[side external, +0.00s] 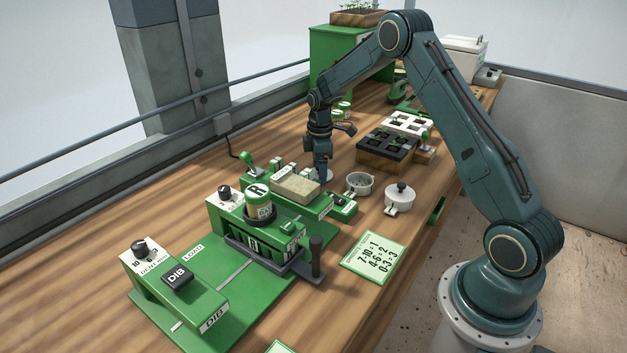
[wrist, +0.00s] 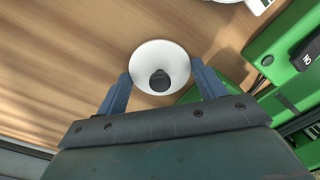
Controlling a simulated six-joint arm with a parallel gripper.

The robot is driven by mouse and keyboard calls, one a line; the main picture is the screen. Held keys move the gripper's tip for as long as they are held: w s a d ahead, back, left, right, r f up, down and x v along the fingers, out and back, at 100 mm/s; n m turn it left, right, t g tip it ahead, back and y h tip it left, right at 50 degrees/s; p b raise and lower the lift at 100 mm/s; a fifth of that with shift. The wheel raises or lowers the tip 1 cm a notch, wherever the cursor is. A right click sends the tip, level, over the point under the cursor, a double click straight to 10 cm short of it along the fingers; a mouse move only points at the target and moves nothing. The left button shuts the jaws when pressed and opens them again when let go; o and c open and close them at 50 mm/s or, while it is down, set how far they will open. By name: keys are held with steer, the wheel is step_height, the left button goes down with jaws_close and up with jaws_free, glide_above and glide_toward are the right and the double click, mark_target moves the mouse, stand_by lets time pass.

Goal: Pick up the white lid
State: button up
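The white lid (wrist: 160,58) is a round white disc with a dark knob (wrist: 160,80), lying on the wooden table in the wrist view. My gripper (wrist: 161,74) is open above it, one finger on each side of the lid. From this view I cannot tell whether the fingers touch its rim. In the side view my gripper (side external: 322,182) points down just behind the green machine, and a small part of the lid (side external: 328,174) shows beside it; the rest is hidden.
The green machine (side external: 318,204) with a tan block (side external: 296,187) stands close to my gripper. An open white pot (side external: 359,184) and a lidded white pot (side external: 400,198) stand to the right. A dark seed tray (side external: 387,145) lies behind. Bare wood lies left of the lid in the wrist view.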

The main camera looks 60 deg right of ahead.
steer(key=shift+r, duration=0.15)
steer(key=shift+c, duration=0.3)
step_height(320, 180, up, 20)
stand_by(0.6)
steer(key=shift+s+f, duration=0.1)
steer(key=shift+f, duration=0.15)
stand_by(0.4)
steer(key=s+d+f, duration=0.1)
steer(key=s+f, duration=0.8)
steer(key=s, duration=0.2)
steer(key=shift+s+d+f, duration=0.3)
steer(key=shift+s+f, duration=0.1)
steer(key=shift+f, duration=0.25)
steer(key=shift+f, duration=2.95)
steer(key=shift+f, duration=0.2)
